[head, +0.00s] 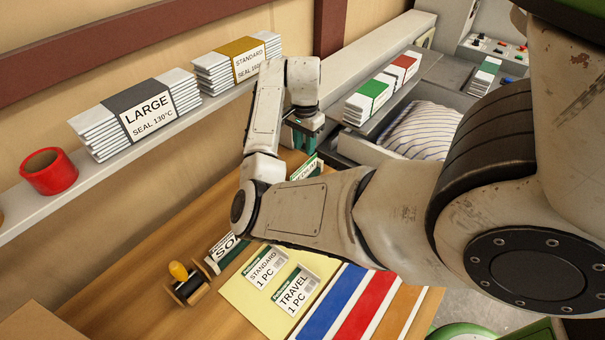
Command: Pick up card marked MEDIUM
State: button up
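My arm reaches across the wooden table, and my gripper (302,134) is at its far end, below the wrist and near the shelf edge. Its fingertips are hard to make out, so I cannot tell whether it is open or shut. A white and green card (307,170) shows just below the gripper, partly hidden by my arm; its lettering is too cut off to read surely as MEDIUM. A STANDARD 1 PC card (265,267) and a TRAVEL 1 PC card (296,290) lie on a yellow sheet (246,298) in front of my arm.
A wall shelf (110,167) holds LARGE bags (139,115), STANDARD bags (238,66) and red tape (48,171). A stamp (186,281) and a SO-lettered block (226,248) stand left of the sheet. A striped pillow (425,130) lies in the machine at right.

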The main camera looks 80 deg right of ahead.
jog(key=p, duration=0.2)
send_over(304, 175)
jog(key=shift+d+f, duration=0.1)
jog(key=shift+f, duration=3.15)
jog(key=shift+c, duration=0.5)
grip_shut()
